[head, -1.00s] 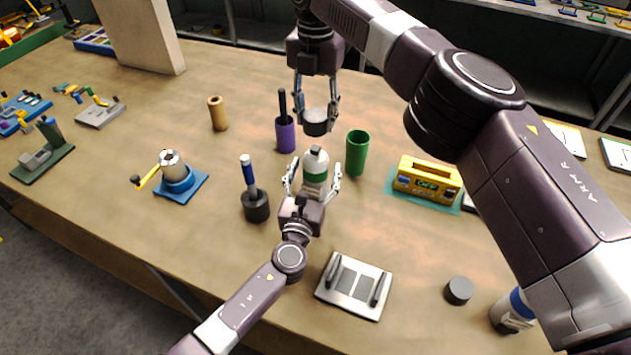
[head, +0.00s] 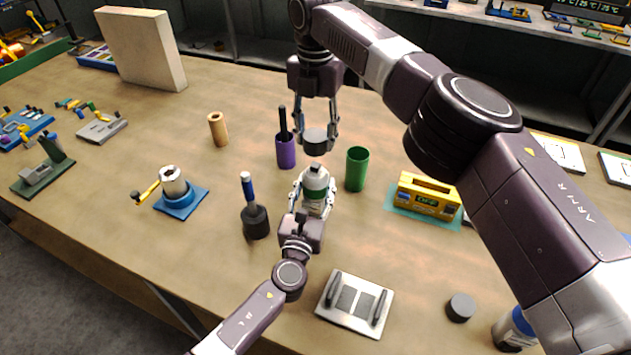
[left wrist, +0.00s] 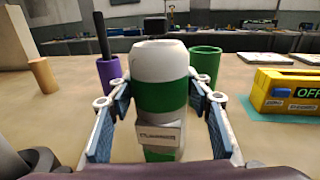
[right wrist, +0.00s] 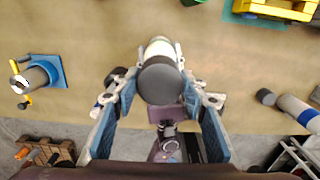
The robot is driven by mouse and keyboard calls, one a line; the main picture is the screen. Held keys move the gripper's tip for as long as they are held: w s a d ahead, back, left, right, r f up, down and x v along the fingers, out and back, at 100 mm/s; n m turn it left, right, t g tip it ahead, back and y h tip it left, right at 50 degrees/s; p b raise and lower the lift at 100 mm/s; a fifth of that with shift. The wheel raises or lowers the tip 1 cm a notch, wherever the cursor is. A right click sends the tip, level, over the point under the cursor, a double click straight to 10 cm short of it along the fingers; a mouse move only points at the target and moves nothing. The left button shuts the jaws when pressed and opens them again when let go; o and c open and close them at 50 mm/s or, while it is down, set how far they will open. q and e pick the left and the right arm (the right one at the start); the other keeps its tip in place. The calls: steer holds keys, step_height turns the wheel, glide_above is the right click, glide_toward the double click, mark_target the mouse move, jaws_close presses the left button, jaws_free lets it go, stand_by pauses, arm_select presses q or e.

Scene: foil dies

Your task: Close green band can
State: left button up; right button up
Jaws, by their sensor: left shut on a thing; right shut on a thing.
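The white can with a green band (head: 314,192) stands upright in the middle of the table. My left gripper (head: 315,200) is shut around it from the near side. The can and its label also fill the middle of the left wrist view (left wrist: 160,95). My right gripper (head: 316,138) points down and is shut on a round dark grey lid (head: 316,146). The lid is above and apart from the can in the head view. In the right wrist view the lid (right wrist: 160,82) covers part of the can's top.
A purple cup with a dark stick (head: 286,152) stands behind left, a green cup (head: 357,170) close on the right. A dark pot with a blue-handled tool (head: 255,222) is left. A yellow box (head: 428,196) and a loose dark disc (head: 461,307) lie right.

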mark_target(316, 164)
steer(key=shift+f, duration=2.1)
steer(key=shift+f, duration=0.15)
steer(key=shift+f, duration=0.75)
steer(key=shift+f, duration=0.6)
steer(key=o, duration=0.9)
steer(key=shift+c, duration=0.2)
step_height(316, 164, up, 12)
